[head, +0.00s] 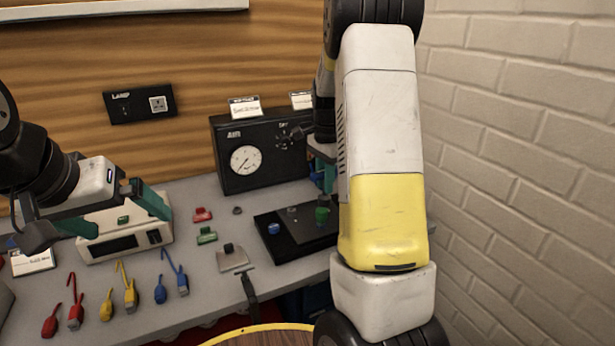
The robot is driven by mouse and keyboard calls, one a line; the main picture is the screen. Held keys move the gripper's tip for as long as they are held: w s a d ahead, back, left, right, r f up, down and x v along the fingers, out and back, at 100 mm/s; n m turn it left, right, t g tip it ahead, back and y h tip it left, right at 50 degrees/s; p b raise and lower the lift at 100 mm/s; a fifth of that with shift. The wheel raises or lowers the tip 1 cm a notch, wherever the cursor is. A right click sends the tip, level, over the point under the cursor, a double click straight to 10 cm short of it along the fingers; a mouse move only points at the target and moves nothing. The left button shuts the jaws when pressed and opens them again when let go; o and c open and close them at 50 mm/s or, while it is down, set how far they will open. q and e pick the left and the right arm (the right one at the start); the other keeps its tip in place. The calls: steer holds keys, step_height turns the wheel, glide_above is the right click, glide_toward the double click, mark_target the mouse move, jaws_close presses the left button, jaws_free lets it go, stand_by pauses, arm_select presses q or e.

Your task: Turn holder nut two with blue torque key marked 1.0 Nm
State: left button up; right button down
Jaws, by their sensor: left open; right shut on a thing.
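Blue hooked tools lie on the bench front, one at the left (160,292) and one with a taller hook (181,280); their markings are too small to read. A black plate (280,248) bears a blue cap (274,228), a small grey piece (292,210) and a green piece (322,214). I cannot tell which part is holder nut two. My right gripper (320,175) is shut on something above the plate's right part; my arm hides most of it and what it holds. My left gripper (122,219) is open and empty, above the white box.
Red (75,314) and yellow (129,294) hooked tools lie left of the blue ones. A black gauge box (260,150) stands behind the plate. A white box with a display (128,240) is at left. Small red (202,214) and green (207,236) pieces lie mid-bench. A brick wall (520,160) bounds the right.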

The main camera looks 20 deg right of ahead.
steer(key=shift+d+m, duration=0.2)
steer(key=shift+m, duration=0.1)
steer(key=shift+m, duration=0.8)
steer(key=shift+n, duration=0.3)
steer(key=shift+a+r, duration=0.1)
steer(key=shift+r, duration=2.4)
